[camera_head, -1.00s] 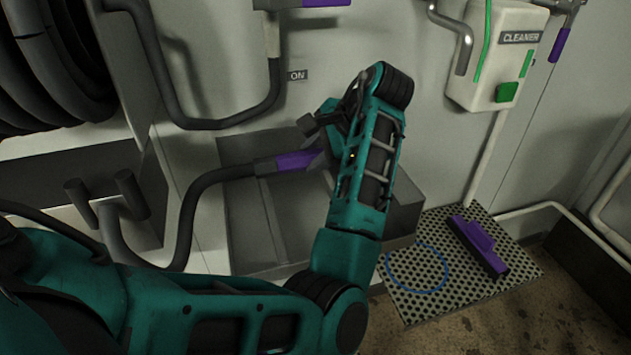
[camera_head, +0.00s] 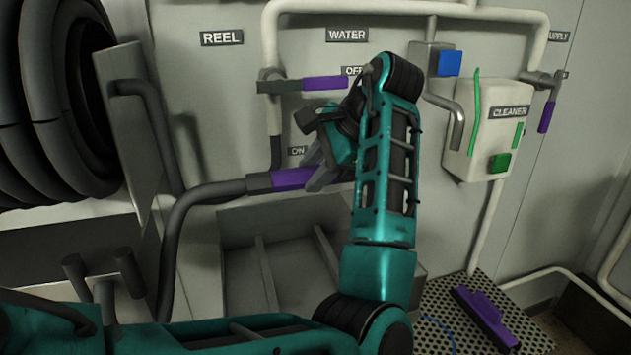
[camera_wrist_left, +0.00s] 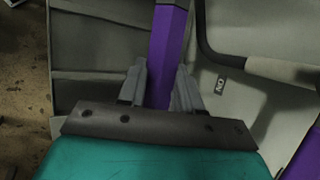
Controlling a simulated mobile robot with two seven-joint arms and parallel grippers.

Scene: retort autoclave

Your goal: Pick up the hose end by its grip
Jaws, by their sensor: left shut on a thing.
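The hose end has a purple grip (camera_head: 293,178) with a black collar, and the dark hose (camera_head: 180,215) runs from it to the left and down. My left gripper (camera_head: 325,175) is shut on the purple grip and holds it above the grey tray (camera_head: 240,213), clear of it. In the left wrist view, the purple grip (camera_wrist_left: 167,45) runs between the two fingers (camera_wrist_left: 160,85) of my left gripper. The far end of the hose end is hidden behind my gripper. My right gripper is not in view.
A purple-handled water valve (camera_head: 325,84) is on the wall just above my gripper. A hose reel (camera_head: 60,110) is at left. The cleaner box (camera_head: 485,140) is at right. A purple squeegee (camera_head: 485,315) lies on the perforated mat (camera_head: 445,290).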

